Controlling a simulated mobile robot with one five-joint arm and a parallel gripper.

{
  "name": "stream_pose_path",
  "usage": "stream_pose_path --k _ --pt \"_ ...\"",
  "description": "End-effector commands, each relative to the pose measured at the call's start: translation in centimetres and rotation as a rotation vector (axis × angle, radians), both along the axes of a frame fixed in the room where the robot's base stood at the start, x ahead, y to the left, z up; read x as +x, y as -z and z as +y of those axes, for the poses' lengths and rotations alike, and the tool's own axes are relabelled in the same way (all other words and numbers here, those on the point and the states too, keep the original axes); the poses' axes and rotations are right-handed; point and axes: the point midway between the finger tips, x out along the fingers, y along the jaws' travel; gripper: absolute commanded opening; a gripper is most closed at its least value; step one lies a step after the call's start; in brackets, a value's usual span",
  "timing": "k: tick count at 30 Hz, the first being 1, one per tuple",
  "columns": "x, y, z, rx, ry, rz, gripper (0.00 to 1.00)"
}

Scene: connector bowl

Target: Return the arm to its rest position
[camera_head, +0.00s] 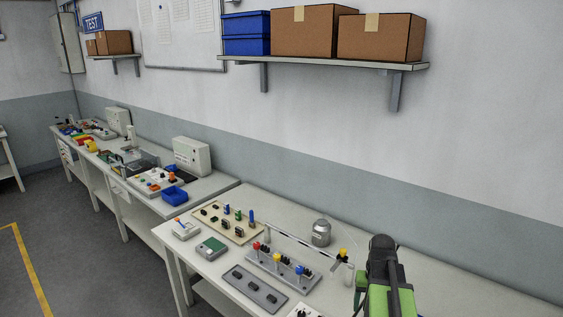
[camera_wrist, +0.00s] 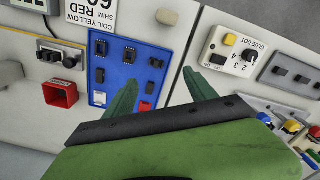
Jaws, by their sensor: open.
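My gripper (camera_wrist: 160,75) shows in the wrist view with its two green fingers spread apart and nothing between them. The fingers hang over the pale worktop, with a blue board (camera_wrist: 122,62) beyond the left finger and a white glue-dot box (camera_wrist: 234,54) beyond the right one. In the head view my green and black arm stands at the lower right, over the bench. The fingertips cannot be made out there.
In the wrist view a red bin (camera_wrist: 60,93) lies left of the blue board. In the head view the near bench holds a grey fixture with coloured knobs (camera_head: 282,268), a beige board (camera_head: 228,222) and a silver canister (camera_head: 321,233). A shelf (camera_head: 330,63) with boxes hangs above.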

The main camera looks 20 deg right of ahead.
Motion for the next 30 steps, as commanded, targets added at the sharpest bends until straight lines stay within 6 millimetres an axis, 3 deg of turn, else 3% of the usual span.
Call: stream_pose_path --k 1,6,9,12,16,30 --pt "1.6 1.9 4.6 0.0 -0.083 0.0 0.65" --pt "4.3 4.5 18.2 0.001 -0.319 0.001 0.65" --pt "4.1 5.6 24.2 -0.001 -0.419 0.0 0.65" --pt "3.5 6.0 27.9 0.0 -0.475 0.001 0.65" --pt "2.4 5.7 28.3 0.0 -0.458 0.0 0.65" --pt "2.7 5.7 28.2 -0.001 -0.449 0.0 0.65"
